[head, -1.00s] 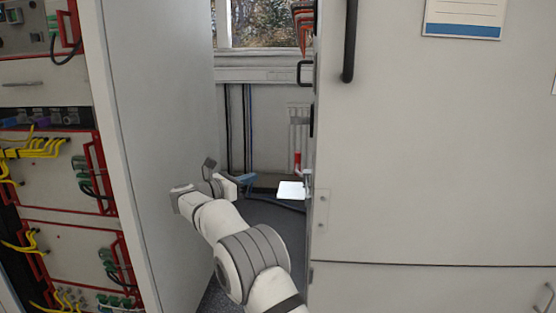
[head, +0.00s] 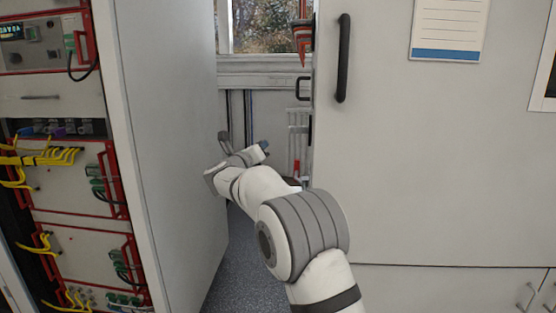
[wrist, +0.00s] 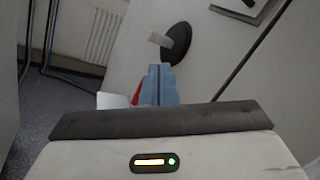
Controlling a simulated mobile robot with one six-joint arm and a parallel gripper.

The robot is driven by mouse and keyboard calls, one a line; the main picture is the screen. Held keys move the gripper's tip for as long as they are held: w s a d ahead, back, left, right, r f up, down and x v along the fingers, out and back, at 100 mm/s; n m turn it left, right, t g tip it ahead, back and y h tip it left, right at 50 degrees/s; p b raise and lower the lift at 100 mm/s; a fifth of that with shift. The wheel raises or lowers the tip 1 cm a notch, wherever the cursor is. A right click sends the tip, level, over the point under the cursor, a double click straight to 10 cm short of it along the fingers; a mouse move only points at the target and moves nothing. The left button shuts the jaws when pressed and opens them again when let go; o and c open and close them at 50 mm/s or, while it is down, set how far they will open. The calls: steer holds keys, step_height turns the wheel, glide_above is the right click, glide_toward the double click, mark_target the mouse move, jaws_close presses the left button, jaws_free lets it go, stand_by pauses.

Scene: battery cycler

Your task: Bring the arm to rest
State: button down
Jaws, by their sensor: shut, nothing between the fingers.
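My gripper (head: 262,148) reaches forward in the head view, between the grey cabinet side on the left and the white cabinet on the right. In the wrist view its blue-grey fingers (wrist: 159,84) are together, with nothing between them. Much of the gripper is hidden behind my wrist in the head view. My arm is bent and raised in the middle of the head view.
An equipment rack (head: 70,190) with yellow cables stands at the left. A tall white cabinet (head: 420,170) with a black handle (head: 343,58) fills the right. A window (head: 262,27) is at the back. A narrow strip of floor (head: 235,265) shows between them.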

step_height(320, 180, up, 7)
steer(key=s+d+n+t+y+p, duration=0.1)
steer(key=s+d+n+y+p, duration=0.15)
steer(key=n+y, duration=0.4)
steer(key=s+d+r+n+g+y+p, duration=0.1)
steer(key=s+n+g+y+p, duration=0.1)
steer(key=s+n+p, duration=0.3)
steer(key=s+d+r+n+g+y+p, duration=0.1)
steer(key=s+d+r+n+y, duration=0.15)
steer(key=n, duration=0.45)
steer(key=s+d+f+n+g+h+p, duration=0.1)
steer(key=s+d+f+n+g+p, duration=0.2)
steer(key=s, duration=1)
steer(key=s+d+f+n+g+h+p, duration=0.1)
steer(key=s+d+f+n+g+p, duration=0.2)
steer(key=s+n, duration=0.5)
steer(key=s+d+f+n+g+p, duration=0.3)
steer(key=s+d+f+n+g, duration=0.2)
steer(key=s, duration=1.4)
steer(key=d+g, duration=0.1)
steer(key=d, duration=0.2)
steer(key=shift+s+f+g+h, duration=0.2)
steer(key=shift+s+g+h, duration=0.05)
steer(key=shift+g+h, duration=0.15)
steer(key=shift+d, duration=0.1)
